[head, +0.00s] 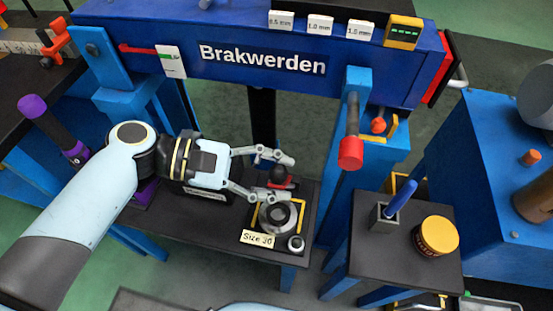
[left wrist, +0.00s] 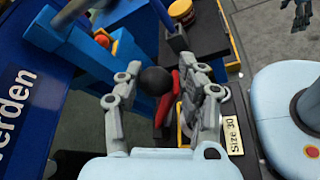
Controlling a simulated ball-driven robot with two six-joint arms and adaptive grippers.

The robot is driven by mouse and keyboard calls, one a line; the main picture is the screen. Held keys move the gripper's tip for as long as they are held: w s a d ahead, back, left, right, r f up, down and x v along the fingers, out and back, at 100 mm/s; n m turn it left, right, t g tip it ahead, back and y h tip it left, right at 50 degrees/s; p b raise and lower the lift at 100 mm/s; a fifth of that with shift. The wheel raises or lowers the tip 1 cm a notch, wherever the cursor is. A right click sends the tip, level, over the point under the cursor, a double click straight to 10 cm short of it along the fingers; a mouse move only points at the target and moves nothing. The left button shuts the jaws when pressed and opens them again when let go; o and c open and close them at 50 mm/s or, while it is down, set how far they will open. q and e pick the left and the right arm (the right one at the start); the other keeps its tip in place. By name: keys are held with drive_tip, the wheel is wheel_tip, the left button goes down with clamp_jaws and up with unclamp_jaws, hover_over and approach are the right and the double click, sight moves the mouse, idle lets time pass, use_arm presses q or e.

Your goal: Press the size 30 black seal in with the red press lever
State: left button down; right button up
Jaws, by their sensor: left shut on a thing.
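The red press lever (left wrist: 163,108) has a black ball knob (left wrist: 155,81). In the head view the knob (head: 279,174) stands over the low black stand's right side. My left gripper (head: 283,176) is shut on the lever at its knob, with one finger on each side. A grey round metal part with a dark centre (head: 278,214) sits in a yellow-edged place just below the lever, beside the "Size 30" tag (head: 257,239). I cannot clearly tell the black seal from the dark centre. The left wrist view shows the tag (left wrist: 233,135) too; my fingers partly hide the round part.
A small ring-shaped part (head: 296,244) lies near the stand's front edge. To the right, a side stand (head: 410,270) bears a yellow-lidded jar (head: 436,236) and a blue-handled tool (head: 401,197).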

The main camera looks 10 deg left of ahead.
use_arm(q)
drive_tip(key=c, duration=1)
unclamp_jaws()
drive_tip(key=shift+s+f, duration=0.1)
drive_tip(key=shift+o, duration=0.2)
drive_tip(key=v, duration=1.2)
